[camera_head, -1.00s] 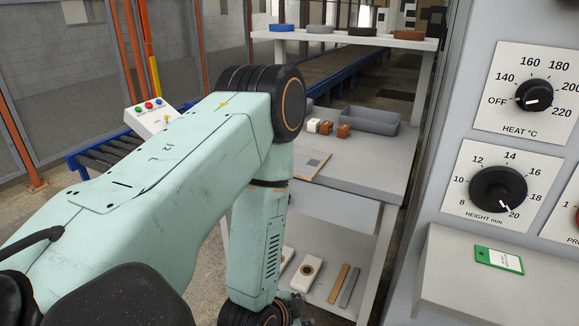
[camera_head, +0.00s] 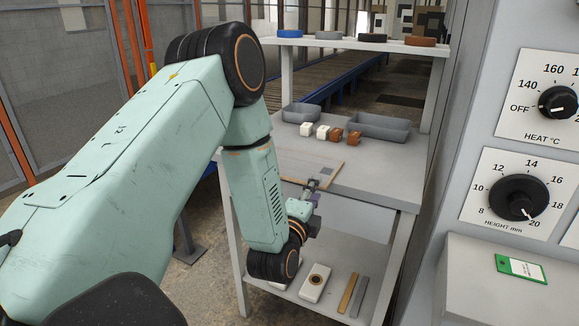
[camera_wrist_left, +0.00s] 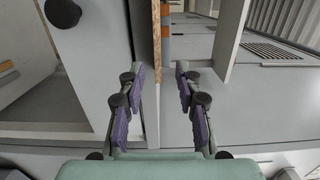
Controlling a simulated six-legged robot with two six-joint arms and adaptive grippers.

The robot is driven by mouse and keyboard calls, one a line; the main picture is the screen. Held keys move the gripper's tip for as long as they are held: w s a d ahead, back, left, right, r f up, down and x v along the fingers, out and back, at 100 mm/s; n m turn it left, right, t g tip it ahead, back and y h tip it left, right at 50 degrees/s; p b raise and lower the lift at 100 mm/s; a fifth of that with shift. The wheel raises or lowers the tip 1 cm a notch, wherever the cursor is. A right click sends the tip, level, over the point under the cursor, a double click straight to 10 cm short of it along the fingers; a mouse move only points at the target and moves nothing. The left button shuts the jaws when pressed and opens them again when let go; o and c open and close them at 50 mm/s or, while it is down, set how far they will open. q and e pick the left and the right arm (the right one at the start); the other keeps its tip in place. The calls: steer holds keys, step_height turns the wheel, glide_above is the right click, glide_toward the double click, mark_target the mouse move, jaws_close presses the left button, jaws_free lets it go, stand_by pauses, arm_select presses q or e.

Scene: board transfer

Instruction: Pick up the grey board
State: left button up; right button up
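The grey board (camera_head: 300,165) lies flat on the grey table, near its front edge, with a thin tan border and a darker square patch at its right. My left gripper (camera_head: 314,186) is at the board's front edge. In the left wrist view its two purple-padded fingers (camera_wrist_left: 160,84) are apart. A flat grey piece with a speckled chipboard edge (camera_wrist_left: 156,30), seemingly the board, runs up between the fingertips, with a gap to the right finger. I cannot tell if the left finger touches it. My right gripper is in no view.
White and brown cubes (camera_head: 323,132) sit behind the board, before grey trays (camera_head: 380,127). The lower shelf holds white boxes (camera_head: 315,284) and two strips (camera_head: 350,295). A control panel (camera_head: 520,185) stands close on the right. A raised shelf (camera_head: 350,44) is at the back.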

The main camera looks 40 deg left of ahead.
mark_target(320, 186)
arm_select(q)
steer(key=x, duration=0.2)
steer(key=b+x, duration=0.1)
steer(key=x, duration=0.1)
steer(key=shift+d+f, duration=0.15)
steer(key=shift+d, duration=0.1)
steer(key=shift+a, duration=0.1)
steer(key=shift+s, duration=0.1)
steer(key=shift+c, duration=0.3)
jaws_close()
